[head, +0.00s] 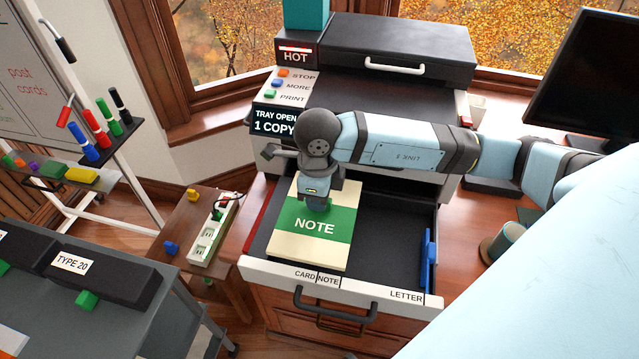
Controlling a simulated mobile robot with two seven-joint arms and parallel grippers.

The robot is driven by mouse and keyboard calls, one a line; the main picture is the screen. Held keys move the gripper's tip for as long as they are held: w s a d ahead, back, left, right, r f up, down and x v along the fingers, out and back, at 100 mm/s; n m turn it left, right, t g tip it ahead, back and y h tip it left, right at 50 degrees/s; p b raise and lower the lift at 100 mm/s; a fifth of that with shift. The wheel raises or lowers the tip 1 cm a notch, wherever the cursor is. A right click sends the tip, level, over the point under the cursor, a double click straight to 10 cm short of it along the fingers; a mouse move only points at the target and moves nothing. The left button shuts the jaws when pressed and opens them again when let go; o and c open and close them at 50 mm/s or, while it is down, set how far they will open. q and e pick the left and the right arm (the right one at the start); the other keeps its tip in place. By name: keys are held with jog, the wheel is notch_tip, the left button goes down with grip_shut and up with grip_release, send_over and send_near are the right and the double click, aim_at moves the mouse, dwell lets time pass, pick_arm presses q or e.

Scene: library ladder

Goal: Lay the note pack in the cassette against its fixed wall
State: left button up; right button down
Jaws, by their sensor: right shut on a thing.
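The note pack (314,253) is a cream block with a green band marked NOTE. It is in the left part of the open cassette (395,245), a dark tray with a pale front edge marked CARD, NOTE and LETTER. The pack's left side is close to the cassette's left wall (262,213); I cannot tell if they touch, or if the pack rests on the floor. A blue guide (428,262) stands at the right, near LETTER. My right gripper (318,203) points down, shut on the pack's upper part; its fingertips are largely hidden. My left gripper is out of view.
The printer body (385,95) rises behind the cassette, its panel reading TRAY OPEN, 1 COPY. A HOT label (296,57) is at its upper left. A dark handle (335,308) juts from the cassette front. The cassette's right half is bare up to the blue guide.

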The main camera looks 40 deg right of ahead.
aim_at(318, 218)
notch_tip(318, 218, down, 7)
jog(key=shift+f, duration=0.1)
dwell(0.3)
jog(key=c, duration=1.1)
grip_release()
